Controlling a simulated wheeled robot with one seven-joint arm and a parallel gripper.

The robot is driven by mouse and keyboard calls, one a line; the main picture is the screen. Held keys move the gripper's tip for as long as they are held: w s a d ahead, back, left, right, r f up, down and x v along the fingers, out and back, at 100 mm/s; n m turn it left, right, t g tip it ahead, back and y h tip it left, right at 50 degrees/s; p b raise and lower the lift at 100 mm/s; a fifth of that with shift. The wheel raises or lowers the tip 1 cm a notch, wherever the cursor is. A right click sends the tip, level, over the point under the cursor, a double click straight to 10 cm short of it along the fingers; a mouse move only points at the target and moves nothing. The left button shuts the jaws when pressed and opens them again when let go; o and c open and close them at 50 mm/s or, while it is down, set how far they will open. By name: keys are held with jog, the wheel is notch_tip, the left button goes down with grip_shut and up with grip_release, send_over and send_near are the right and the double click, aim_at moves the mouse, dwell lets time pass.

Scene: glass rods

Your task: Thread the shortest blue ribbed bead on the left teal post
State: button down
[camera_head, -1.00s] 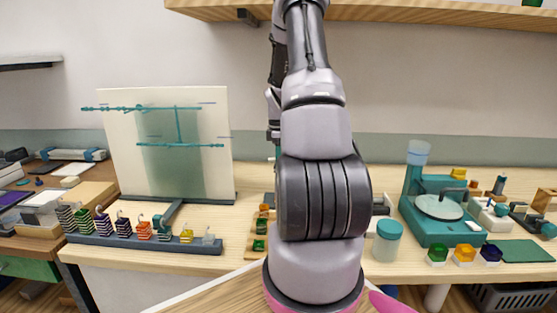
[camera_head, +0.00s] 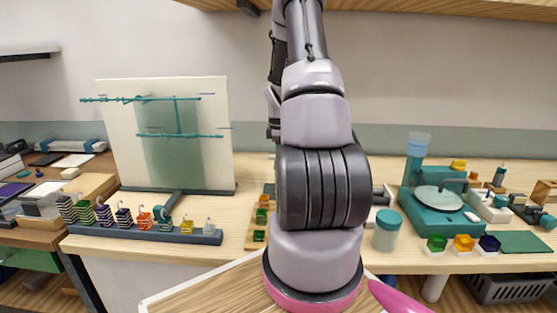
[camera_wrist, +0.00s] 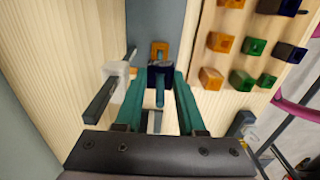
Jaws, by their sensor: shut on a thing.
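In the wrist view my gripper (camera_wrist: 159,100) has its two teal fingers shut on a dark blue bead (camera_wrist: 158,70). A teal rod (camera_wrist: 160,92) shows in line with the bead, between the fingers. I cannot tell whether the bead is around it. An orange bead (camera_wrist: 159,48) is just beyond the held bead, over a blue-grey strip (camera_wrist: 172,22). Ribbing and relative length of the held bead are too small to judge. In the head view my arm hides the gripper and held bead. I cannot identify the left teal post with certainty.
Left of the fingers are a whitish block (camera_wrist: 116,70) and a dark bar (camera_wrist: 99,102). Orange, green and dark blue beads lie on a wooden board (camera_wrist: 220,85) to the right. In the head view, a jar (camera_head: 387,231) and teal machine (camera_head: 437,203) stand right of my arm.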

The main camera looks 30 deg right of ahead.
jog(key=shift+c, duration=2.1)
grip_release()
jog(key=shift+r, duration=0.15)
notch_tip(320, 180, up, 10)
jog(key=shift+r, duration=0.25)
jog(key=shift+s, duration=0.1)
